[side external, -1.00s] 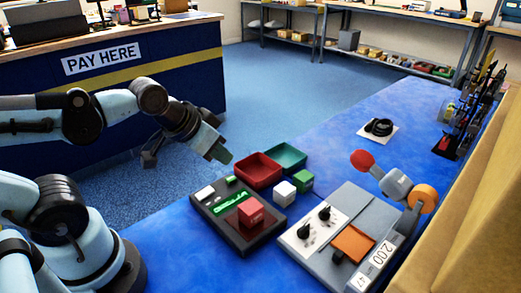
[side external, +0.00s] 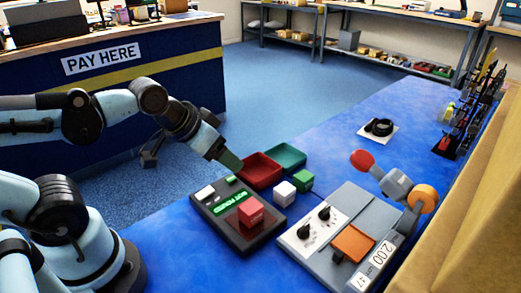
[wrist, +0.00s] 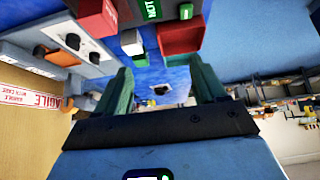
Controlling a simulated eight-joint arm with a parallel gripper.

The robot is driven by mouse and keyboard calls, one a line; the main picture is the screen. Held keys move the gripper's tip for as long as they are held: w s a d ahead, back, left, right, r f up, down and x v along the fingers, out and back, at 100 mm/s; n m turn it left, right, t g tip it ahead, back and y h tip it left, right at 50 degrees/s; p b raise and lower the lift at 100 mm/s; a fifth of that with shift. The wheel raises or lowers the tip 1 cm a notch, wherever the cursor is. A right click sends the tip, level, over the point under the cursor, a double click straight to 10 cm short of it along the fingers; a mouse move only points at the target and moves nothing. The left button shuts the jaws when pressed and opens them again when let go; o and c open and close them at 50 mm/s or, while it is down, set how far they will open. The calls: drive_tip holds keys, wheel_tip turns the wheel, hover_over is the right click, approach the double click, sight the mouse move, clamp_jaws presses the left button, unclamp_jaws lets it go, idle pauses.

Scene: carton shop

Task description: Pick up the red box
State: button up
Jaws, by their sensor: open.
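The red box (side external: 250,212) sits on the black device (side external: 222,224) with a lit green display, on the blue table. It also shows at the top left of the wrist view (wrist: 97,18). My gripper (side external: 190,160) is open and empty, with its green-tipped fingers spread wide. It is to the left of and above the device, apart from the red box. Both fingers also show in the wrist view (wrist: 160,74), with nothing held between them.
A red tray (side external: 260,172) and a green tray (side external: 288,156) stand behind the device. A white cube (side external: 284,194) and a green cube (side external: 303,180) lie close by. A grey knobbed machine (side external: 338,235) with an orange plate and jointed arm stands to the right.

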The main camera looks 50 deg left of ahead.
drive_tip(key=r+g, duration=0.2)
drive_tip(key=g, duration=0.5)
hover_over(251, 206)
drive_tip(key=shift+s+a+f, duration=0.1)
drive_tip(key=shift+a+f, duration=0.05)
drive_tip(key=shift+f, duration=1.65)
drive_tip(key=shift+a+f, duration=0.15)
drive_tip(key=shift+f, duration=1.6)
drive_tip(key=shift+d+f, duration=0.15)
drive_tip(key=shift+f, duration=0.8)
drive_tip(key=shift+d+f, duration=0.15)
drive_tip(key=shift+f, duration=1.55)
drive_tip(key=shift+c, duration=0.3)
drive_tip(key=c, duration=1.2)
drive_tip(key=shift+o, duration=0.2)
